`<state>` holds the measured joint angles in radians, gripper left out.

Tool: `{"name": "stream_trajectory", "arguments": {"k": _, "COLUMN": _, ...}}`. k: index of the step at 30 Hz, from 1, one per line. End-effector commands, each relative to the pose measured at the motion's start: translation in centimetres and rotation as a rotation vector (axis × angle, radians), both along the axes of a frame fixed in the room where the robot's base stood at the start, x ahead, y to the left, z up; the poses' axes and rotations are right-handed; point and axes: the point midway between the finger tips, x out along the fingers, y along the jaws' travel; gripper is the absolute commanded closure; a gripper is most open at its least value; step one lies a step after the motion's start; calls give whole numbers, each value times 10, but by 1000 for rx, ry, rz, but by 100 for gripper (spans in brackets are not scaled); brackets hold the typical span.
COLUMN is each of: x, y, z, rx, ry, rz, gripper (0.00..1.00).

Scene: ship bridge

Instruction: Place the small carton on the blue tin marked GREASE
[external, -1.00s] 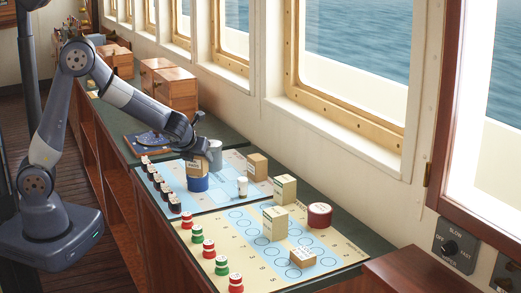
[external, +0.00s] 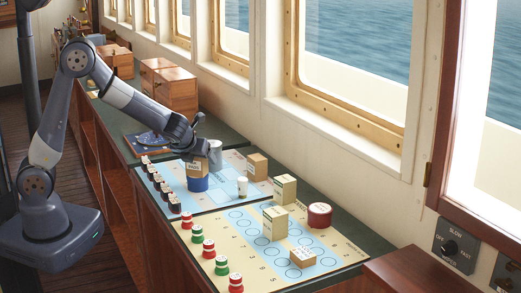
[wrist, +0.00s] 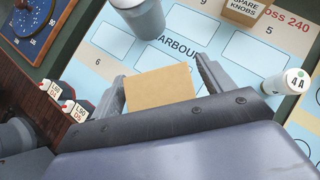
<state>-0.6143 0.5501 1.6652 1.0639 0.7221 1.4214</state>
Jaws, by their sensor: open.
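The small carton (external: 195,169) is a tan box with dark print on its side. It sits upright on top of the blue tin (external: 197,184), on the light blue chart. The tin's marking cannot be read here. My gripper (external: 203,153) is at the carton's top, pointing down. In the wrist view the carton's plain top (wrist: 160,90) lies between the two fingers of my open gripper (wrist: 160,75). A gap shows at the right finger; the left finger is close, and contact cannot be told. The tin is hidden in the wrist view.
A grey cylinder (external: 215,154) stands just behind, a white bottle (external: 242,187) to the right. A SPARE KNOBS carton (wrist: 245,10), other cartons (external: 275,223) and a red tin (external: 319,215) stand rightward. Small dark pieces (external: 160,187) line the left edge.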

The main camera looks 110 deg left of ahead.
Motion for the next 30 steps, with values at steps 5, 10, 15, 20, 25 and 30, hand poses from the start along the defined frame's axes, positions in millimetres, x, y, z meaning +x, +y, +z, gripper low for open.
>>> {"name": "stream_trajectory", "arguments": {"k": 5, "x": 1, "y": -15, "z": 17, "rx": 2, "ry": -4, "rz": -3, "gripper": 24}}
{"name": "stream_trajectory", "arguments": {"k": 10, "x": 1, "y": -40, "z": 42, "rx": 3, "ry": -5, "rz": -4, "gripper": 24}}
{"name": "stream_trajectory", "arguments": {"k": 15, "x": 1, "y": -64, "z": 66, "rx": 3, "ry": -4, "rz": -3, "gripper": 24}}
{"name": "stream_trajectory", "arguments": {"k": 20, "x": 1, "y": -79, "z": 81, "rx": 2, "ry": -1, "rz": -1, "gripper": 24}}
{"name": "stream_trajectory", "arguments": {"k": 25, "x": 0, "y": -85, "z": 86, "rx": 0, "ry": -1, "rz": -1, "gripper": 24}}
{"name": "stream_trajectory", "arguments": {"k": 30, "x": 0, "y": -85, "z": 87, "rx": 0, "ry": 0, "rz": 0, "gripper": 24}}
